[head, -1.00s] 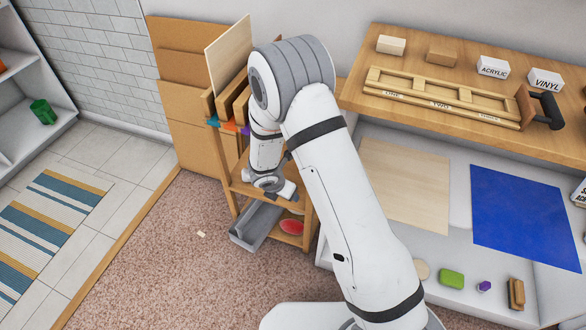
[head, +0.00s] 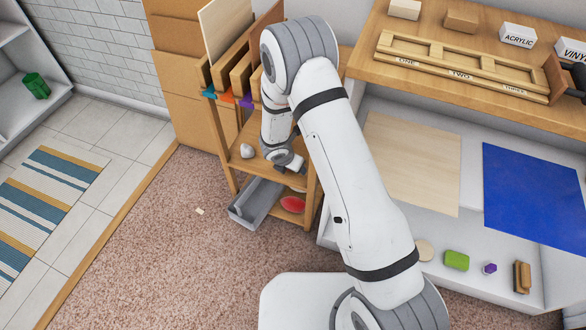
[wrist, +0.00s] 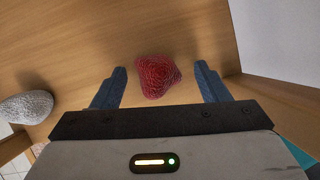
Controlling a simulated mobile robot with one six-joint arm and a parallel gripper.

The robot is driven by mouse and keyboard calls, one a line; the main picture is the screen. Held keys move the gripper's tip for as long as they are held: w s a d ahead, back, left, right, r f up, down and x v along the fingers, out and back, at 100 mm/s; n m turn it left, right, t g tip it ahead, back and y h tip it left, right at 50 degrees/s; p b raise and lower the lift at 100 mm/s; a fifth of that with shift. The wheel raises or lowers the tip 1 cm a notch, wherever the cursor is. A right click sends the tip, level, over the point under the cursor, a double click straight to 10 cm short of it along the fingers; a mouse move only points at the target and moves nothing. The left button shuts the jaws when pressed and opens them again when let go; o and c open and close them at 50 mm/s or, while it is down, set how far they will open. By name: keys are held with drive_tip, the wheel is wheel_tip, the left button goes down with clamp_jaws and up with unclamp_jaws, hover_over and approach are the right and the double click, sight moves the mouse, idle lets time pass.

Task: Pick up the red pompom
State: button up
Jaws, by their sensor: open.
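In the wrist view a red pompom (wrist: 157,78), lumpy and textured, lies on a wooden shelf surface (wrist: 100,35). My gripper (wrist: 160,70) is open, with one blue-grey finger on each side of the pompom. Gaps show between the pompom and both fingers. In the head view my gripper (head: 290,165) is at the middle shelf of the wooden rack, largely hidden by my arm. I cannot make out the pompom on that shelf there.
A pale grey rounded object (wrist: 25,107) lies left of my gripper, also visible in the head view (head: 247,151). A white panel (wrist: 285,35) stands at right. Below are a grey bin (head: 255,205) and a red rounded object (head: 292,204). Boards (head: 225,40) stand above.

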drive_tip(key=shift+c, duration=0.6)
drive_tip(key=shift+s, duration=0.1)
drive_tip(key=c, duration=0.9)
drive_tip(key=shift+r, duration=0.1)
drive_tip(key=shift+c, duration=0.2)
